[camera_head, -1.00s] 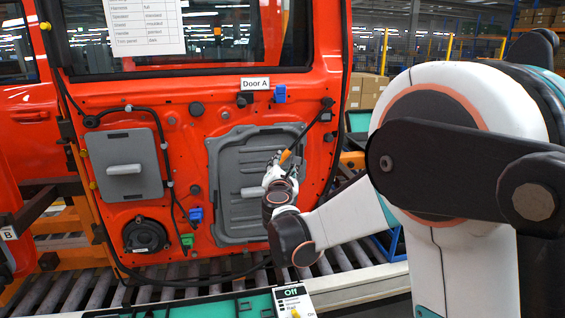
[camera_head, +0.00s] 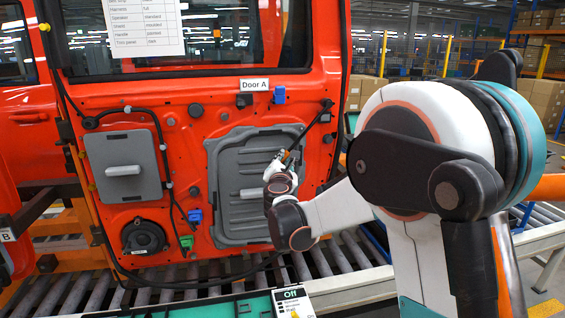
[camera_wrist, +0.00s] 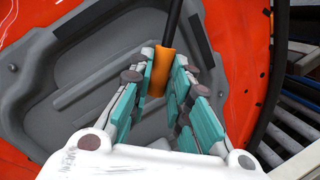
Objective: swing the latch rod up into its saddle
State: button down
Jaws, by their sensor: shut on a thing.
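The latch rod is a thin black rod (camera_head: 311,124) slanting from a dark fitting (camera_head: 327,104) on the right side of the red door down-left to my gripper. In the wrist view the rod (camera_wrist: 173,22) enters from the top and ends in an orange grip sleeve (camera_wrist: 160,72). The sleeve lies between the teal-padded fingers of my gripper (camera_wrist: 163,82), which is shut on it. In the head view my gripper (camera_head: 284,161) is in front of the grey panel's upper right part. I cannot make out which fitting is the saddle.
The red door (camera_head: 210,110) carries a grey ribbed panel (camera_head: 228,190), a smaller grey panel with a handle (camera_head: 124,170), a round speaker (camera_head: 143,236) and coloured clips. Rollers (camera_head: 180,275) run below it. A box marked Off (camera_head: 293,300) stands in front.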

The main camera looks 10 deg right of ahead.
jog(key=a+r+m+p, duration=0.1)
jog(key=r, duration=0.1)
jog(key=a+r+m+p, duration=0.1)
jog(key=a+r+p, duration=0.1)
jog(key=r, duration=0.1)
jog(key=a+r+m+g+p, duration=0.1)
jog(key=a+r+m+p, duration=0.1)
jog(key=r, duration=0.1)
jog(key=shift+a+y, duration=0.2)
jog(key=shift+y, duration=0.1)
jog(key=shift+a+r+m+g+y+p, duration=0.3)
jog(key=shift+r+m+p, duration=0.55)
jog(key=shift+r, duration=0.75)
jog(key=shift+a+r+m+t+y+p, duration=0.1)
jog(key=shift+a+r+m+p, duration=0.45)
jog(key=shift+r+p, duration=0.85)
jog(key=shift+a+r+m+g+y+p, duration=0.2)
jog(key=shift+r+m+p, duration=0.6)
jog(key=shift+r, duration=1.05)
jog(key=c, duration=1.5)
grip_release()
jog(key=v, duration=0.7)
jog(key=shift+s+r, duration=0.1)
jog(key=shift+s, duration=0.1)
